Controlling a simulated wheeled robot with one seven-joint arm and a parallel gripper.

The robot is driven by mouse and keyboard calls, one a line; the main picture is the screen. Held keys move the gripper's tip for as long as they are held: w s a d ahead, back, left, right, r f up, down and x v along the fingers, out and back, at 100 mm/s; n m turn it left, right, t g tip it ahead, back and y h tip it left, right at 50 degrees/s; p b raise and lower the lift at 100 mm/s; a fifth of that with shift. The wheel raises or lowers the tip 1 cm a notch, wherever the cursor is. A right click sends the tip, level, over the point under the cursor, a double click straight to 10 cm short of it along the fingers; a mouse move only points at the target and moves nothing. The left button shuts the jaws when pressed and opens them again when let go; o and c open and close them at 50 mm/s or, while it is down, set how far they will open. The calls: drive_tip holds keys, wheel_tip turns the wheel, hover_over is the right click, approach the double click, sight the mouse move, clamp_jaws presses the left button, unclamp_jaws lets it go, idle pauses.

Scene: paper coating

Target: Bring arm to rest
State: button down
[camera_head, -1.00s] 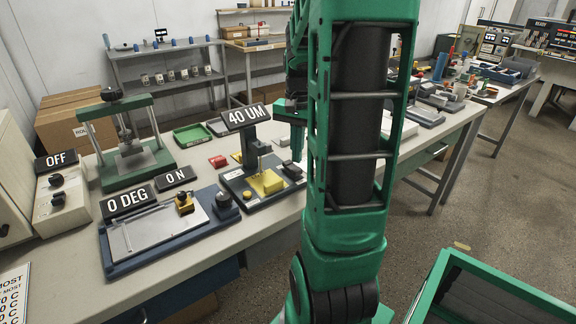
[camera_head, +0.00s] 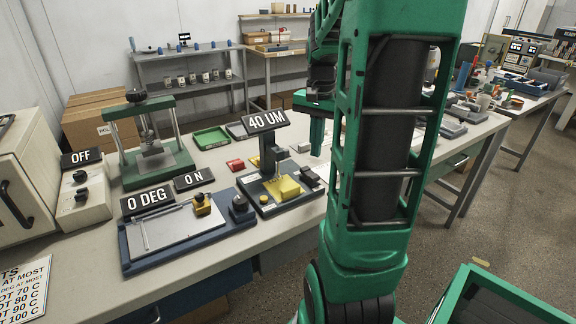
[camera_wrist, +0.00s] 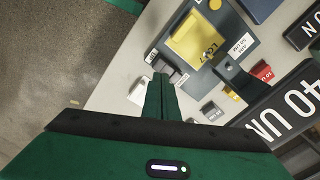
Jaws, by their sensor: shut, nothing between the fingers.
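My green arm rises through the middle right of the head view and hides part of the bench behind it. My gripper (camera_head: 322,130) points down over the bench, just right of the 40 UM gauge station (camera_head: 272,165). In the wrist view my gripper (camera_wrist: 160,80) shows its green fingers together, with nothing between them. The gauge station, with its yellow block (camera_wrist: 200,42), lies beyond the fingertips there. Small grey and white blocks lie close around the fingertips in that picture; I cannot tell the height above them.
The bench (camera_head: 95,243) carries a coating plate (camera_head: 175,228) marked 0 DEG and ON, a green press (camera_head: 150,160), a green tray (camera_head: 211,138) and an OFF switch box (camera_head: 82,198). A green-rimmed bin (camera_head: 470,290) stands at lower right. Open floor shows at right.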

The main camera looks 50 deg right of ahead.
drive_tip(key=s+a+f+n, duration=0.3)
drive_tip(key=s+a+n, duration=0.5)
drive_tip(key=s+a, duration=0.5)
drive_tip(key=a, duration=0.3)
drive_tip(key=shift+s+a+f, duration=0.15)
drive_tip(key=shift+s+a, duration=0.15)
drive_tip(key=shift+s, duration=0.05)
drive_tip(key=w+d+r+n, duration=0.5)
drive_tip(key=w+d+n, duration=0.3)
drive_tip(key=n, duration=0.3)
drive_tip(key=w+d+r+n, duration=0.5)
drive_tip(key=w+d+n, duration=0.4)
drive_tip(key=n, duration=0.2)
drive_tip(key=shift+d+r, duration=0.2)
drive_tip(key=shift+r, duration=0.05)
